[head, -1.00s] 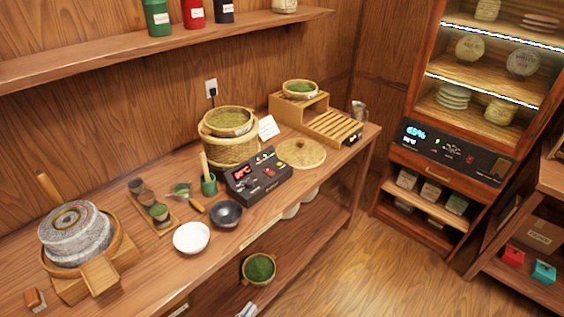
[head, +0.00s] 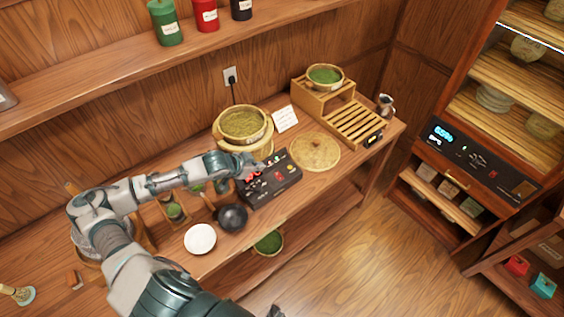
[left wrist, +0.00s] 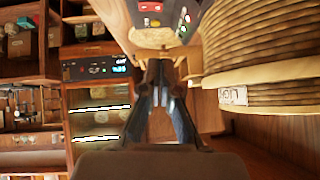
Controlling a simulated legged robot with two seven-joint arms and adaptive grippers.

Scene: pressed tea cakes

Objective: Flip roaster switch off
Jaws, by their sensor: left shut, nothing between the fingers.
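A black control box (head: 285,184) with a red display, knobs and small lit buttons sits on the bench in front of a woven steamer basket (head: 243,124). It looks like the roaster's control; its switch is too small to make out. My left gripper (head: 248,166) is over the box's back left corner and hides part of its face. In the left wrist view my left gripper (left wrist: 163,100) is shut and empty. The box (left wrist: 150,8) shows there at the top edge, and the basket (left wrist: 262,50) fills the right. A dark tip at the head view's bottom edge may be my right gripper (head: 275,312).
A dark bowl (head: 232,218) and a white bowl (head: 200,239) stand in front left of the box. A round woven lid (head: 315,152) lies to its right, beside a slatted wooden stand (head: 354,124). A small card (head: 285,118) stands behind.

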